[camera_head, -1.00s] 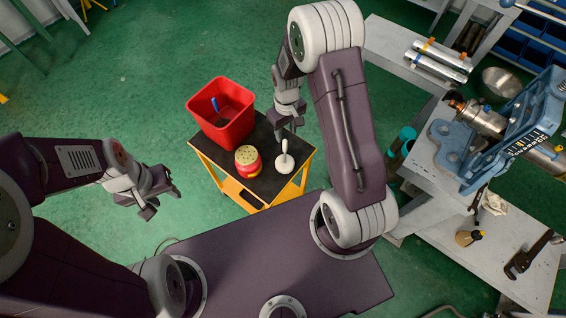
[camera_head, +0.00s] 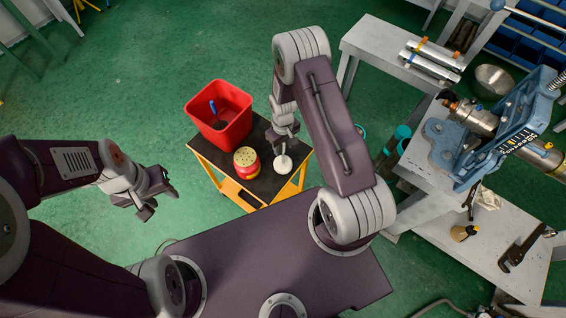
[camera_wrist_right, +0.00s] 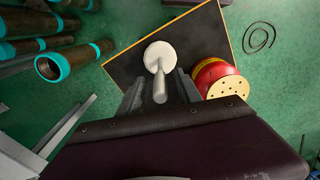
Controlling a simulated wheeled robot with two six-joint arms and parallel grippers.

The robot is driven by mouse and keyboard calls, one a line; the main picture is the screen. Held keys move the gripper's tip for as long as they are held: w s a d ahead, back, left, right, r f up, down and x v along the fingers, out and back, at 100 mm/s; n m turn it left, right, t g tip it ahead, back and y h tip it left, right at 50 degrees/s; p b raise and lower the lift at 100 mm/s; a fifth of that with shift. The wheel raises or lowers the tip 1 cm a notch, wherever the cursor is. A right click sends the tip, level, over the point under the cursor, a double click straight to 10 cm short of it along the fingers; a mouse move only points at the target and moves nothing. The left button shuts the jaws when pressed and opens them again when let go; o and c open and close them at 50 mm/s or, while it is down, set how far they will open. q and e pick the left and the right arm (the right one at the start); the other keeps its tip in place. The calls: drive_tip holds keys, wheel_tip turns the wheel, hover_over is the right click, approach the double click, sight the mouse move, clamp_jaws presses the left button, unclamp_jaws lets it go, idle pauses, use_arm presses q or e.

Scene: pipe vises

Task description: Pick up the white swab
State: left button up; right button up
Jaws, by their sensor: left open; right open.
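The white swab (camera_head: 283,166) has a round flat head and an upright handle and stands on the dark cart top (camera_head: 262,188). My right gripper (camera_head: 284,147) is open just above it and hides part of its handle. In the right wrist view the swab (camera_wrist_right: 160,57) shows its disc, with its handle between the open fingers of my right gripper (camera_wrist_right: 158,92). I cannot tell whether the fingers touch it. My left gripper (camera_head: 160,203) is open and empty over the floor, left of the cart.
A red and yellow can (camera_head: 247,162) with a perforated top stands close left of the swab. A red bin (camera_head: 222,120) sits at the cart's back left. Teal-ended pipes (camera_head: 396,140) and a grey bench with a blue vise (camera_head: 460,150) are to the right.

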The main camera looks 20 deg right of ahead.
clamp_jaws()
drive_tip(key=shift+r, duration=0.1)
